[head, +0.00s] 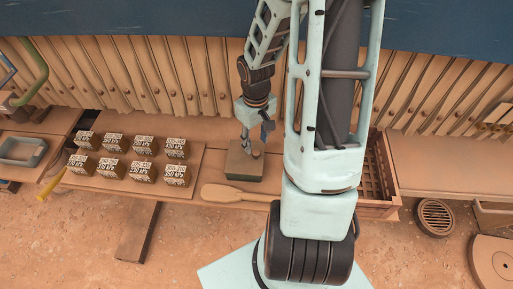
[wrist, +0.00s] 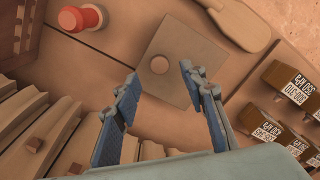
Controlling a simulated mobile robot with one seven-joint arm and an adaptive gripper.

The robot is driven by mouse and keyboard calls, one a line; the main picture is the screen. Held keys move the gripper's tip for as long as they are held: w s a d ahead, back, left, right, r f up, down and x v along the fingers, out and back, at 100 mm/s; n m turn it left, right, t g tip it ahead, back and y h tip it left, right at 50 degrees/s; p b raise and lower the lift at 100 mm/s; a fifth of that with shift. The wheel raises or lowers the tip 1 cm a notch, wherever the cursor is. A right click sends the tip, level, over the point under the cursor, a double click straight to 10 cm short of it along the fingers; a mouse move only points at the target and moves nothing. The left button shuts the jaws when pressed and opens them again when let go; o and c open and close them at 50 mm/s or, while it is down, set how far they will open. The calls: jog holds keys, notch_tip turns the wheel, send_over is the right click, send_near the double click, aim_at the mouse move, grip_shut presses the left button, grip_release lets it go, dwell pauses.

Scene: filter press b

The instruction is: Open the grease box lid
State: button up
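The grease box (head: 240,170) is a small dark square box on the bench in the head view, just below my gripper (head: 254,143). In the wrist view its lid (wrist: 188,45) is a flat grey-brown square with a round knob (wrist: 160,65) on top. The lid looks shut. My gripper (wrist: 158,76) is open and points down at the lid, with one fingertip to each side of the knob as seen in the wrist view. Nothing is between the fingers. I cannot tell how high the fingertips are above the lid. My gripper partly hides the box in the head view.
A wooden paddle (head: 234,194) lies close in front of the box. Several labelled blocks (head: 143,145) stand on a board to its left. Upright ribbed plates (head: 150,70) line the back; a slatted crate (head: 377,175) is at right.

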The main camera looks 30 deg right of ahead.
aim_at(256, 152)
jog(key=shift+f, duration=2.45)
jog(key=shift+c, duration=0.6)
grip_shut()
